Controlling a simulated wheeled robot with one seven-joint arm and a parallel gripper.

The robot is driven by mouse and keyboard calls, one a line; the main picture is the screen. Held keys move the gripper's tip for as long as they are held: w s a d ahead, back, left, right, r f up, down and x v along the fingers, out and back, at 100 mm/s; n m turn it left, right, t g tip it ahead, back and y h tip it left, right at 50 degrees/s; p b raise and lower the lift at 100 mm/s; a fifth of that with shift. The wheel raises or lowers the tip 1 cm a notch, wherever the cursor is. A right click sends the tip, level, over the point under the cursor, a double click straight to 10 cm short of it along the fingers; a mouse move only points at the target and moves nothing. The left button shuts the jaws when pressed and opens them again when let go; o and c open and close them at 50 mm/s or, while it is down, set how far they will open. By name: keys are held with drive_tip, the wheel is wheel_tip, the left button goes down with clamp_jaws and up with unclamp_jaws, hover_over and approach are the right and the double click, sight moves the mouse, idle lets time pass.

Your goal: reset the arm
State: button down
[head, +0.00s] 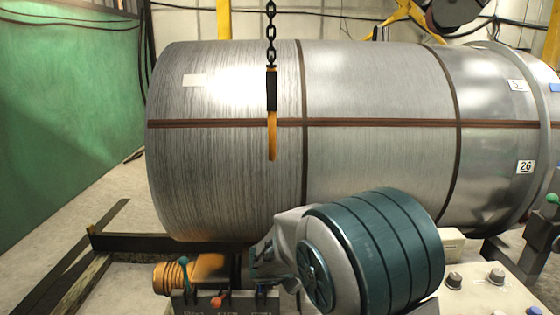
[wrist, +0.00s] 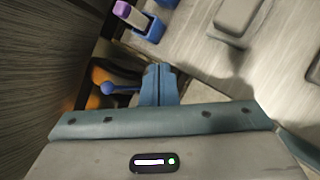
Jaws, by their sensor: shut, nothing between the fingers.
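My gripper shows in the wrist view (wrist: 159,72), its two blue-grey fingers together with no gap and nothing between them. The fingers point at the gap between an orange part and a pale metal surface. In the head view, what looks like my arm, with a banded dark teal housing, is low in front of the big drum. My fingers cannot be made out clearly there. A blue ball-ended lever (wrist: 112,88) is just left of the fingers in the wrist view. A purple-capped lever on a blue base (wrist: 147,26) is farther up.
A large banded metal drum (head: 380,80) fills the background. A chain with a black and yellow hanging piece (head: 271,90) hangs before it. An orange ribbed cylinder (head: 172,277) and a small green-knobbed lever (head: 185,262) are low left. A pale panel with knobs (head: 480,298) is low right.

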drive_tip(key=s+d+r+m+g+y, duration=0.1)
drive_tip(key=s+d+r+m+g, duration=0.15)
drive_tip(key=s+d+m, duration=0.5)
drive_tip(key=s+d+r+m+g, duration=0.2)
drive_tip(key=s+d+r+m, duration=0.25)
drive_tip(key=s+m, duration=0.55)
drive_tip(key=s+m+y, duration=0.3)
drive_tip(key=s+m, duration=0.3)
drive_tip(key=s, duration=0.4)
drive_tip(key=shift+s+a+g, duration=0.15)
drive_tip(key=shift+a+g, duration=0.2)
